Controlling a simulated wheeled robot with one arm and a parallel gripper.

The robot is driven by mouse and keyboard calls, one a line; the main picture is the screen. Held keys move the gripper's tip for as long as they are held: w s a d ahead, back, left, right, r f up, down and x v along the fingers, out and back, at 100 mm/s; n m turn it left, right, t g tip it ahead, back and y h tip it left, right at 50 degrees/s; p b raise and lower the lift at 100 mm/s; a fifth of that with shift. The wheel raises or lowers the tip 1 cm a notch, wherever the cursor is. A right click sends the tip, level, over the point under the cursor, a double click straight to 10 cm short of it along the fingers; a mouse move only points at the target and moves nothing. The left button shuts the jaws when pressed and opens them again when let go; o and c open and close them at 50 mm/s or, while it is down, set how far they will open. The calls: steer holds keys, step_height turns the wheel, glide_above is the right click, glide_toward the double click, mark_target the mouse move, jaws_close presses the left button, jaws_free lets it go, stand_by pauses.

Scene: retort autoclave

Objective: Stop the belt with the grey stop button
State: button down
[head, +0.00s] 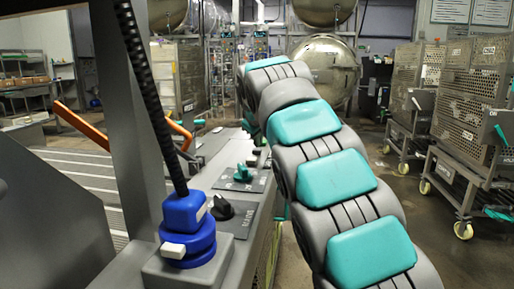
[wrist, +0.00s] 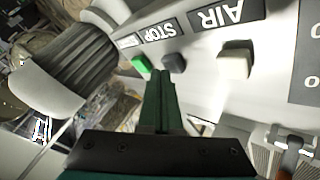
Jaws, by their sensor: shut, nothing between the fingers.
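In the wrist view, the grey stop button (wrist: 174,63) is a dark grey block on a pale panel, beside the label STOP. A green button (wrist: 140,66) sits just left of it. A larger light grey button (wrist: 235,60) sits to the right by the label AIR. My gripper (wrist: 162,76) is shut and empty, its dark green fingertips just below the gap between the green and stop buttons. I cannot tell whether the tips touch anything. In the head view my arm hides the gripper, and the stop button cannot be made out.
In the head view, a blue device (head: 187,227) with a black cable stands near left. A black knob (head: 221,207) and a teal knob (head: 242,173) are on a panel beyond it. Perforated crates (head: 472,95) on trolleys stand right. Floor between my arm and the trolleys is clear.

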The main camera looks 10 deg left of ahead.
mark_target(258, 150)
steer(key=shift+r, duration=0.5)
step_height(258, 150, up, 5)
steer(key=p, duration=0.5)
stand_by(0.5)
